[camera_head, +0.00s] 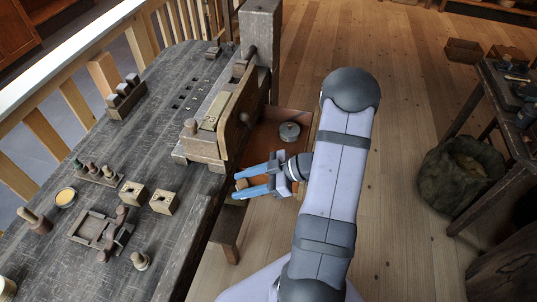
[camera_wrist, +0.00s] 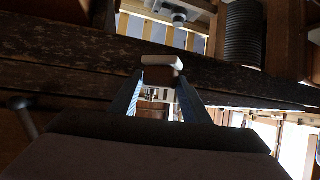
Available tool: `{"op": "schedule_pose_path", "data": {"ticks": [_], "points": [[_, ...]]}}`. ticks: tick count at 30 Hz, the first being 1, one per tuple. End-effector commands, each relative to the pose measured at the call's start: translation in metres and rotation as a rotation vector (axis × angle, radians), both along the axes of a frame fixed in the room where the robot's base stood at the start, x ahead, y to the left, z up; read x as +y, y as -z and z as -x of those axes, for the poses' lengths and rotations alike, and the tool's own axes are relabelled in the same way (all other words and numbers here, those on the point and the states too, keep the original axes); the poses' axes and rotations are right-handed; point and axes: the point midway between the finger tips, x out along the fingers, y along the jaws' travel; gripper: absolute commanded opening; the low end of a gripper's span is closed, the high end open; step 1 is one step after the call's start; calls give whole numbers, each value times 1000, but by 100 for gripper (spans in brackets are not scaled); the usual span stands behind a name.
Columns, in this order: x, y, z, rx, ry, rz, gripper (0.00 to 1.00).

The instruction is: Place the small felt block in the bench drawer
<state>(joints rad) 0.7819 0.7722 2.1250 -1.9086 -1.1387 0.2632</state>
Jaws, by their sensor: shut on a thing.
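My gripper (camera_head: 239,186) has its two blue fingers pointing left, at the bench's right edge and just in front of the open drawer. It is shut on the small felt block (camera_head: 242,183), a little tan piece mostly hidden between the fingers. In the wrist view the block (camera_wrist: 162,63) shows a pale top and a brown face between the fingertips. The bench drawer (camera_head: 267,133) is pulled out from the bench's right side, reddish brown inside. The block appears outside the drawer, at its near side; its height is hard to tell.
A grey round lidded thing (camera_head: 289,131) sits in the drawer. A wooden vise (camera_head: 222,125) stands on the bench edge left of the drawer. Wooden blocks (camera_head: 164,200), turned pieces and a shallow tray (camera_head: 90,228) lie on the bench (camera_head: 180,235). A dark sack (camera_head: 462,170) stands to the right.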

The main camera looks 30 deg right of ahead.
Motion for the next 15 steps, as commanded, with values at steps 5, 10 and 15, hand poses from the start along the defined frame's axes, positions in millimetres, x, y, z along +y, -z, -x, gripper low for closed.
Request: {"op": "schedule_pose_path", "data": {"ticks": [5,10,15], "points": [[-21,19,-7,-1,112,2,21],[-32,20,-33,0,260,1,21],[-50,21,-58,0,425,0,21]]}}
